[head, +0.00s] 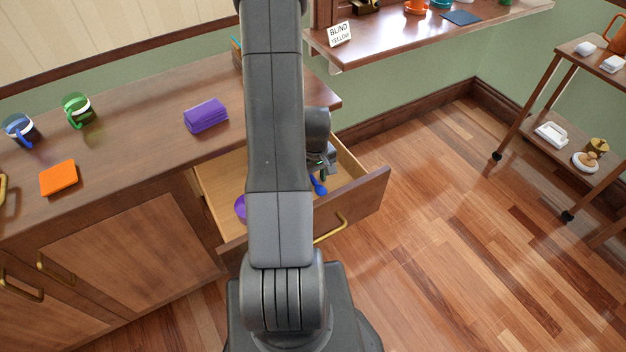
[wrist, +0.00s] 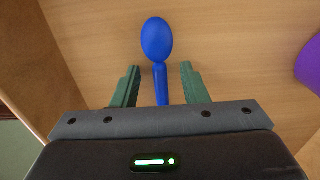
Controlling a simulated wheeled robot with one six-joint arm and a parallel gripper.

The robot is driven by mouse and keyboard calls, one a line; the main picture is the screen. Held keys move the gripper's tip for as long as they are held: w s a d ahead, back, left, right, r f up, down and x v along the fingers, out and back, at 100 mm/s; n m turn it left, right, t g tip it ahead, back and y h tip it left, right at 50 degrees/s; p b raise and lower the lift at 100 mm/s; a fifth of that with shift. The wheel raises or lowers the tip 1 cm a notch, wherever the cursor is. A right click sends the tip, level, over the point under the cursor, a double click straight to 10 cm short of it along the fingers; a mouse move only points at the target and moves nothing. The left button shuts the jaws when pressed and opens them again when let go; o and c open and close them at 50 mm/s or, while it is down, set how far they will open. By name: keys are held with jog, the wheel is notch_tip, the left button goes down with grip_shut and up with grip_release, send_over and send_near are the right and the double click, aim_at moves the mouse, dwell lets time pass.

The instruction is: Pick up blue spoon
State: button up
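The blue spoon (wrist: 157,42) lies on the wooden floor of an open drawer, its bowl pointing away from my gripper in the wrist view. In the head view a small part of the spoon (head: 318,186) shows beside my arm. My gripper (wrist: 160,84) is open, with its two green fingers on either side of the spoon's handle and a gap visible on both sides. The lower end of the handle is hidden by the gripper body. In the head view my gripper is mostly hidden behind my arm.
A purple object (head: 240,209) lies in the drawer (head: 222,190), at the right edge of the wrist view (wrist: 310,64). The drawer walls surround the gripper.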

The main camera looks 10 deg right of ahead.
grip_shut()
